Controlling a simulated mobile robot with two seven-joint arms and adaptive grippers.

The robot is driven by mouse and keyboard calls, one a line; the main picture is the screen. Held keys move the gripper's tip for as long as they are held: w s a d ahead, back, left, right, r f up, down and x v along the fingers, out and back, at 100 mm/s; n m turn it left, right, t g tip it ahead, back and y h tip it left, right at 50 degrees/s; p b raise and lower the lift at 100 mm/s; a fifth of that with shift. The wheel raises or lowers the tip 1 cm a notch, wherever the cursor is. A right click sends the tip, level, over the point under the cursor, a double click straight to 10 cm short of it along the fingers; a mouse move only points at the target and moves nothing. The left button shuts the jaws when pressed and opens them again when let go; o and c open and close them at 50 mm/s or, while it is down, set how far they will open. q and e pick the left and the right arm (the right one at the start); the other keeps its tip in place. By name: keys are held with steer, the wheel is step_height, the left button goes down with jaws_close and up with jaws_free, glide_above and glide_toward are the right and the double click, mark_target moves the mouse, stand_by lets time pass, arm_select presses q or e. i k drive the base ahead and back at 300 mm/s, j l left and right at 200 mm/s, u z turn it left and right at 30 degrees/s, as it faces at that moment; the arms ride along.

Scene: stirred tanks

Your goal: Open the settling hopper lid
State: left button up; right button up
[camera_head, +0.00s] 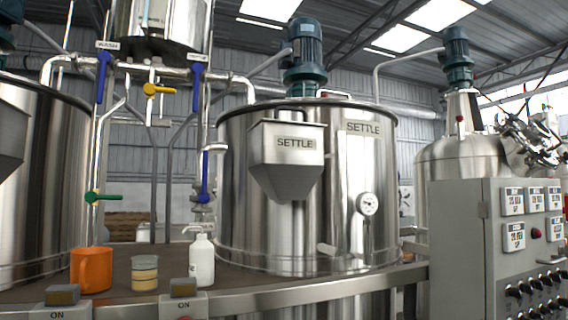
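The settling hopper (287,165) is a grey metal box with a tapered lower part, labelled SETTLE. It is mounted on the front of the large steel SETTLE tank (345,200). Neither of my grippers can be made out in the head view, and nothing of mine touches the hopper.
Blue (104,75), yellow and green valve handles sit on pipes left of the hopper. A grey control cabinet (465,250) stands at right. A metal rail crosses in front.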

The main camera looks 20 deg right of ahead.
mark_target(276, 119)
steer(key=z, duration=0.7)
